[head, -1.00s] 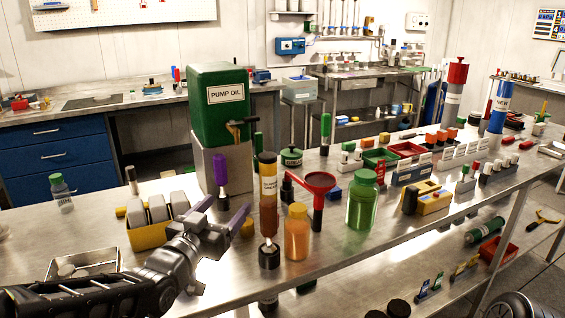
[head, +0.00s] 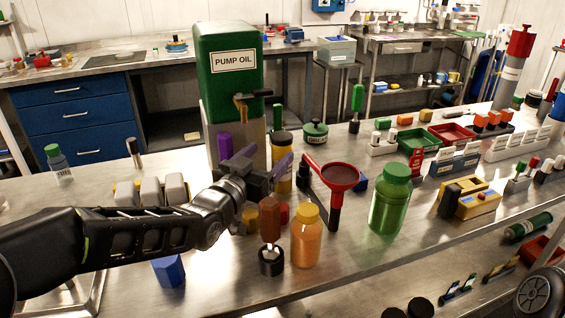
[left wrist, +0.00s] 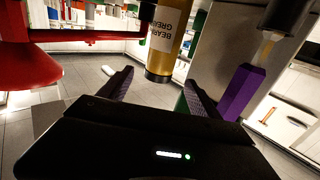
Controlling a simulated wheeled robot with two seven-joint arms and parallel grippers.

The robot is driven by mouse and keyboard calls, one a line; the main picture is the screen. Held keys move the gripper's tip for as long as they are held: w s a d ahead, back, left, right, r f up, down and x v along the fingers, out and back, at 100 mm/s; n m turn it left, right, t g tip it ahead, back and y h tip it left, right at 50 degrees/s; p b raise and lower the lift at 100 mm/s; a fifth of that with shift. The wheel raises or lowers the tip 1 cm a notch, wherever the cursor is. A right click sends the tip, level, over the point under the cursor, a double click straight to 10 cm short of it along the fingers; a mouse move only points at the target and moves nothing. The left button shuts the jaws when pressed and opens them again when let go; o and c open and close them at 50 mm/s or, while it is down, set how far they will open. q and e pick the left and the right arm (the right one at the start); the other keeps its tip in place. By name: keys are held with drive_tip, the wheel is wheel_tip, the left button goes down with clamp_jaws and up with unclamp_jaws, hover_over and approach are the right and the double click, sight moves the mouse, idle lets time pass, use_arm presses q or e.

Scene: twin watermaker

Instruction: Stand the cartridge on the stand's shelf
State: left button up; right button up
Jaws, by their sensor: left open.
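The cartridge, a gold cylinder with a black end (head: 283,160), stands on the bench just beyond my left gripper, which partly hides it. My left gripper (head: 262,165) is open, its purple fingers pointing at the cartridge. In the left wrist view, which appears turned over, the cartridge's gold body with its grease label (left wrist: 160,45) lies beyond the gap between the fingers (left wrist: 157,88). No grip on it shows. I cannot tell which thing is the stand or where its shelf is. My right gripper is out of view.
A red funnel (head: 338,177) is right of the cartridge. A purple handle (head: 225,148) and the green pump oil tank (head: 229,85) are left and behind. An orange bottle (head: 306,240), a brown-handled tool (head: 270,220) and a green bottle (head: 390,200) stand in front and right.

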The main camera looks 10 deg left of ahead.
sight(277, 146)
use_arm(q)
drive_tip(key=shift+w, duration=0.2)
drive_tip(key=x, duration=0.5)
drive_tip(key=shift+w+d+p, duration=0.1)
drive_tip(key=shift+p, duration=0.3)
idle(0.3)
clamp_jaws()
idle(0.6)
